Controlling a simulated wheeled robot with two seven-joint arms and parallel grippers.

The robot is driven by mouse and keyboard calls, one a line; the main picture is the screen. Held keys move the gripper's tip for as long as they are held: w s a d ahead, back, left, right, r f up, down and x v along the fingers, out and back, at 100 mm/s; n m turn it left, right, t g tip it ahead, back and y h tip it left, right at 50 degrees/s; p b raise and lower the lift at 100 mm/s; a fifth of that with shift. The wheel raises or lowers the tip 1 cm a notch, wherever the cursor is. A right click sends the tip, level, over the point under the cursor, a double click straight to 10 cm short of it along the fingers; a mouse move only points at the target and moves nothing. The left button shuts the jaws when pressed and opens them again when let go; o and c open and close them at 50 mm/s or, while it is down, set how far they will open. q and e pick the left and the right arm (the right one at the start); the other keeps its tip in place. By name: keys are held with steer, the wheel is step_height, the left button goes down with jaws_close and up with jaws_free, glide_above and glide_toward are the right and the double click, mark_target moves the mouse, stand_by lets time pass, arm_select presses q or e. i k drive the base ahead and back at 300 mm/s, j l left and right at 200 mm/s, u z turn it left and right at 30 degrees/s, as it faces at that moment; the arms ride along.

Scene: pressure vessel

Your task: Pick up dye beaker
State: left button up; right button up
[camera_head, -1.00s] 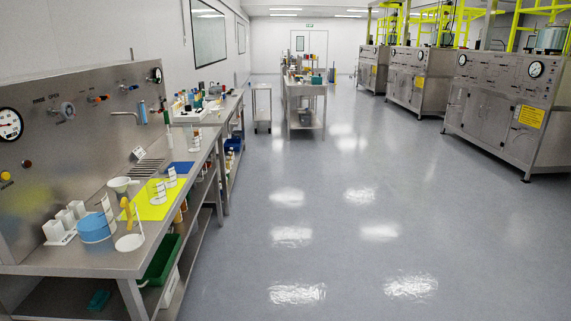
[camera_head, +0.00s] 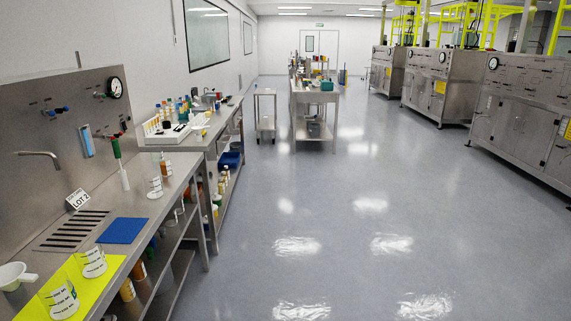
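Several clear beakers with dark markings stand on the steel bench at the left. One beaker (camera_head: 62,301) and a second beaker (camera_head: 93,263) stand upright on a yellow mat (camera_head: 113,268) at the lower left. A third beaker (camera_head: 154,188) stands farther along the bench, near its right edge. I cannot tell which of them is the dye beaker; no coloured liquid is clear in them. Neither of my grippers is in view.
A blue mat (camera_head: 123,230), a slotted drain (camera_head: 72,232), a "LOT 2" sign (camera_head: 78,200) and a white funnel (camera_head: 14,275) are on the bench. A tap (camera_head: 40,157) juts over it. A cart (camera_head: 265,115) stands ahead. The grey floor (camera_head: 350,220) to the right is clear.

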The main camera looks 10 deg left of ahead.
mark_target(166, 169)
steer(key=i+u, duration=0.15)
steer(key=i, duration=0.3)
steer(key=i+l+u, duration=0.15)
steer(key=i, duration=0.3)
steer(key=i+l+u, duration=0.15)
steer(key=i, duration=0.35)
steer(key=i+l+u, duration=0.15)
steer(key=i, duration=0.3)
